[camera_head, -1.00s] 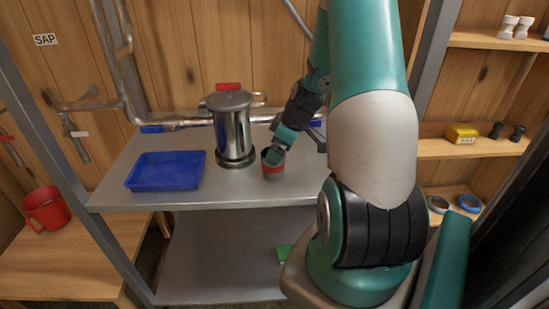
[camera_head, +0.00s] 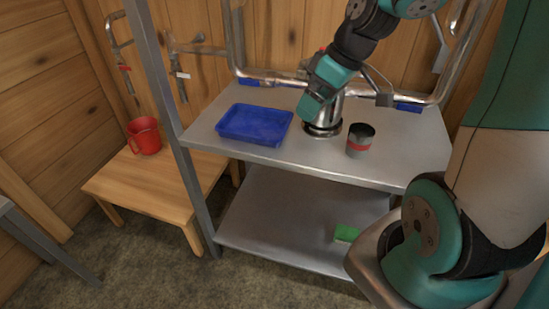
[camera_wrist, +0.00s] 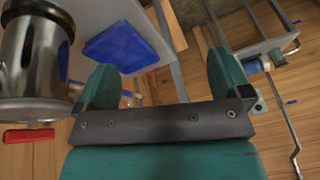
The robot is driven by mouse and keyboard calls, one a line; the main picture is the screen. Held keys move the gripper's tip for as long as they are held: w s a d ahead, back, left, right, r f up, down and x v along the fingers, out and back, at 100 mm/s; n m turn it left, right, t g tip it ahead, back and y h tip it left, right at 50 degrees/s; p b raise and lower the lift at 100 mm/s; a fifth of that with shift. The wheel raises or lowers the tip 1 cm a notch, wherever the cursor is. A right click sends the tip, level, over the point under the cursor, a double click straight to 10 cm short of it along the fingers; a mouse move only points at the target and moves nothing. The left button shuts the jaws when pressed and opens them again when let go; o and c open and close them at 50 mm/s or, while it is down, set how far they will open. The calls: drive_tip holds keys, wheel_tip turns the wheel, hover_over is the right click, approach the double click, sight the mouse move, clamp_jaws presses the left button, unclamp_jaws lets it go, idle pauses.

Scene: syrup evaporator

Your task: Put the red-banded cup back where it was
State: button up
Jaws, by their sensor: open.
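The red-banded cup (camera_head: 361,141) is a grey metal cup with a dark inside and a red band. It stands upright on the steel top shelf (camera_head: 395,150), right of the steel canister (camera_head: 326,120) and apart from it. My gripper (camera_head: 309,106) is empty, raised to the cup's left and covering most of the canister in the head view. In the wrist view my gripper (camera_wrist: 163,85) shows its two teal fingers spread wide with nothing between them. The cup is not visible in the wrist view.
A blue tray (camera_head: 255,124) lies left of the canister and also shows in the wrist view (camera_wrist: 120,47). A green block (camera_head: 346,233) is on the lower shelf (camera_head: 285,215). A red mug (camera_head: 144,136) stands on a wooden bench (camera_head: 150,195). Pipes run behind the top shelf.

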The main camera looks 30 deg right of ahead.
drive_tip(key=s+a+r+n+g, duration=0.1)
drive_tip(key=s+a+r, duration=0.1)
drive_tip(key=s+a, duration=0.5)
drive_tip(key=s+a+r+n+g+y, duration=0.1)
drive_tip(key=s+a+r+g, duration=0.1)
drive_tip(key=s+a, duration=0.5)
drive_tip(key=a, duration=0.5)
drive_tip(key=shift+s+a+r, duration=0.25)
drive_tip(key=shift+a, duration=0.15)
